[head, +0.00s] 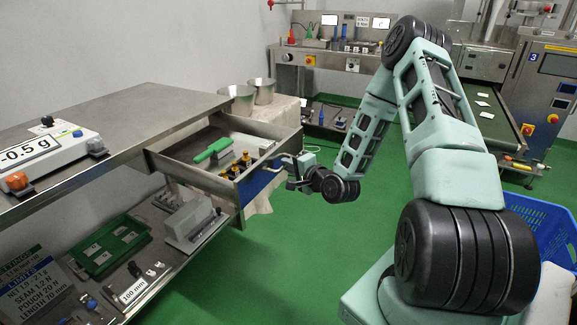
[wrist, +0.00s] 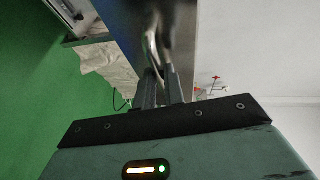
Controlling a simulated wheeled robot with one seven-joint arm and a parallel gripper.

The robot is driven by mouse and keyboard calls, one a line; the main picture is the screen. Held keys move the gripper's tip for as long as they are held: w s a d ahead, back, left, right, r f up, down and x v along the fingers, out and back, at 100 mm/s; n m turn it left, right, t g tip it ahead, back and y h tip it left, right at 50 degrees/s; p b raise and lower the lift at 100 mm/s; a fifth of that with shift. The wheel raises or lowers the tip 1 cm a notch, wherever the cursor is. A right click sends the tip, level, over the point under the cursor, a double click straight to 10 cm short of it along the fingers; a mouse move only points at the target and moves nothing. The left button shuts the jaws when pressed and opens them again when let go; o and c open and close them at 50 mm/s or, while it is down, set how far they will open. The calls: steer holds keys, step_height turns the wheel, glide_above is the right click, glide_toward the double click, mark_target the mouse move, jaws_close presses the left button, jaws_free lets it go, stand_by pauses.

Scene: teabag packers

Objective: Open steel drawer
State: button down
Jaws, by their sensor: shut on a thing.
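The steel drawer (head: 190,147) under the steel table is pulled out, with its inside showing in the head view. A green-handled brush and several small dark and yellow items lie in it. My gripper (head: 284,164) is at the drawer's front, shut on its bar handle. In the wrist view my gripper (wrist: 160,92) has its two fingers around the curved metal handle (wrist: 152,50), with the steel drawer front (wrist: 185,40) right behind it. The exact contact of the fingertips is dim and partly hidden.
The steel table (head: 130,110) carries a scale (head: 50,158) reading -0.5 g. A lower shelf holds a green tray (head: 110,246) and a grey block. Two metal pots (head: 263,91) stand behind the drawer. A blue crate (head: 545,235) stands at right. Green floor is clear in front.

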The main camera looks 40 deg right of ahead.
steer(key=c, duration=1.5)
jaws_free()
steer(key=shift+s+a+r+p, duration=0.15)
steer(key=shift+s+r+p, duration=0.35)
steer(key=shift+s+p, duration=1.6)
steer(key=shift+s+a+r+p, duration=0.15)
steer(key=shift+s+r+p, duration=0.4)
steer(key=shift+s, duration=3.1)
steer(key=shift+s+a+r+p, duration=0.15)
steer(key=shift+s+r+p, duration=0.3)
steer(key=shift+s+p, duration=1.65)
steer(key=shift+s+b, duration=0.7)
steer(key=shift+b, duration=0.05)
